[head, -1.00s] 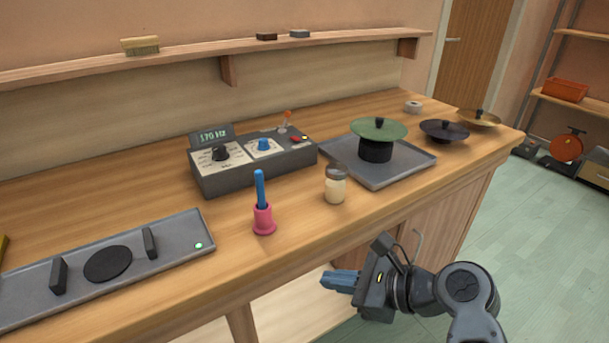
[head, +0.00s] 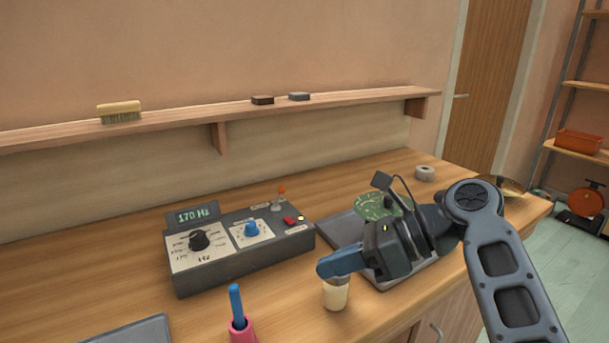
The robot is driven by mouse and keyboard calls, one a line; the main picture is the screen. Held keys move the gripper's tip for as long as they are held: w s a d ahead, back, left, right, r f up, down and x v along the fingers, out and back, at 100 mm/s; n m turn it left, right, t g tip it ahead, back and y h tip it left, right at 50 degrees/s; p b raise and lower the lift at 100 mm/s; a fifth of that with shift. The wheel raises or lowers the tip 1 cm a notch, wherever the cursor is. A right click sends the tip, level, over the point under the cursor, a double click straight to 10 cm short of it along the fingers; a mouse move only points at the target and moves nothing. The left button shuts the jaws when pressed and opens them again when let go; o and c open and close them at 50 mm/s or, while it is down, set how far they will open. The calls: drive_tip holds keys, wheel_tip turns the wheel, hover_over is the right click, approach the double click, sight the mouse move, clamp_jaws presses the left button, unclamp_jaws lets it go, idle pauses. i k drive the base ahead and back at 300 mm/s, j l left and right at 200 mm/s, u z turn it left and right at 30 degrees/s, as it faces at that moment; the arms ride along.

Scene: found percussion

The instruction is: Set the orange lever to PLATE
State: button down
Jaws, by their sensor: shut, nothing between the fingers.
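The orange lever (head: 282,189) stands on a short metal stem at the back right of the grey control box (head: 240,249). Labels lie near its base, but they are too small to read, so I cannot tell which setting it is at. The box also has a lit display (head: 198,215) reading 170 Hz, a black knob (head: 199,240), a blue knob (head: 251,229) and a red switch (head: 290,221). My gripper (head: 319,269) is shut and empty, pointing left. In the picture it is in front and to the right of the box, over the jar, apart from the lever.
A jar (head: 336,297) stands below my gripper, its top hidden. A pink holder with a blue handle (head: 236,300) is to its left. A grey tray (head: 342,228) with a green plate (head: 377,205) is partly behind my arm. A shelf (head: 345,103) runs along the wall.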

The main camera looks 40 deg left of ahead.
sight(280, 189)
drive_tip(key=i+j, duration=0.8)
drive_tip(key=i, duration=0.05)
